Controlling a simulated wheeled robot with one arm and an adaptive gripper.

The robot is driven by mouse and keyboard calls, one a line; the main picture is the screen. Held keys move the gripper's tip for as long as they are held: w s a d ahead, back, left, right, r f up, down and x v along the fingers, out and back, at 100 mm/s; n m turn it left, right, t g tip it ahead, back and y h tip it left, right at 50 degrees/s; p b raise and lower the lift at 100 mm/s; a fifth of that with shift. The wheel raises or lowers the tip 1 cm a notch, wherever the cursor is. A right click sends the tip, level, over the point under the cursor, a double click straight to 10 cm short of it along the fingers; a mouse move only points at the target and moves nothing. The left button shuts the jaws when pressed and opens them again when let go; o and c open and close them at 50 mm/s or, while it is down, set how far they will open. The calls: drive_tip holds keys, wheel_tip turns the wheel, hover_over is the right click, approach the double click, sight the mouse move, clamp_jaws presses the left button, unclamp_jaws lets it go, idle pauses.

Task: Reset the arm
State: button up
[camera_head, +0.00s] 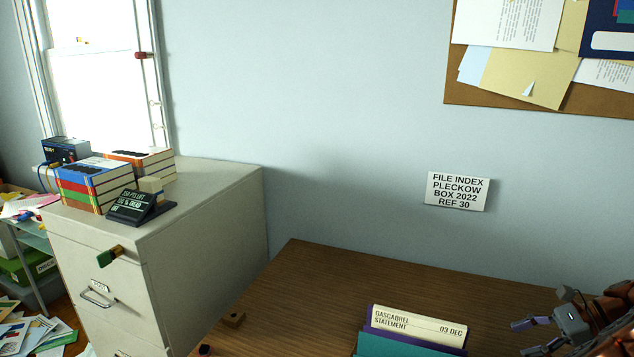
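My gripper (535,337) shows in part at the bottom right of the head view, over the wooden desk. Its dark body and orange-brown parts run off the right edge. Two finger-like tips point left, with a gap between them and nothing seen in the gap. It is to the right of the file folders and apart from them in the picture.
A wooden desk (300,290) holds upright folders, with a cream "Gascabrel Statement" card (416,325) and a teal folder (400,346). A grey filing cabinet (200,265) stands left, with box files (95,187) on top. A wall label (457,191) hangs behind. The desk's middle left is mostly clear.

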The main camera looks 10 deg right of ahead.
drive_tip(key=w+a+r+n+g, duration=0.2)
drive_tip(key=a+r+n, duration=0.15)
drive_tip(key=a, duration=0.45)
drive_tip(key=w+a+r+n+g, duration=0.1)
drive_tip(key=w+a+r+n, duration=0.25)
drive_tip(key=a, duration=0.45)
drive_tip(key=s+a+r+n+g+h+p, duration=0.1)
drive_tip(key=s+a+r+n+g, duration=0.1)
drive_tip(key=a, duration=0.5)
drive_tip(key=s+a+r+n+g+h+p, duration=0.1)
drive_tip(key=s+a+r+n, duration=0.15)
drive_tip(key=a, duration=0.35)
drive_tip(key=s+a+n+g+h, duration=0.1)
drive_tip(key=s+a+n+h, duration=0.4)
drive_tip(key=s+a, duration=0.45)
drive_tip(key=s+f+n+h+p, duration=0.1)
drive_tip(key=s+n, duration=0.4)
drive_tip(key=s, duration=0.7)
drive_tip(key=shift+s+d+f+n+h+p, duration=0.25)
drive_tip(key=shift+f+n+h+p, duration=0.1)
drive_tip(key=shift+f+h, duration=0.5)
drive_tip(key=shift+r, duration=0.1)
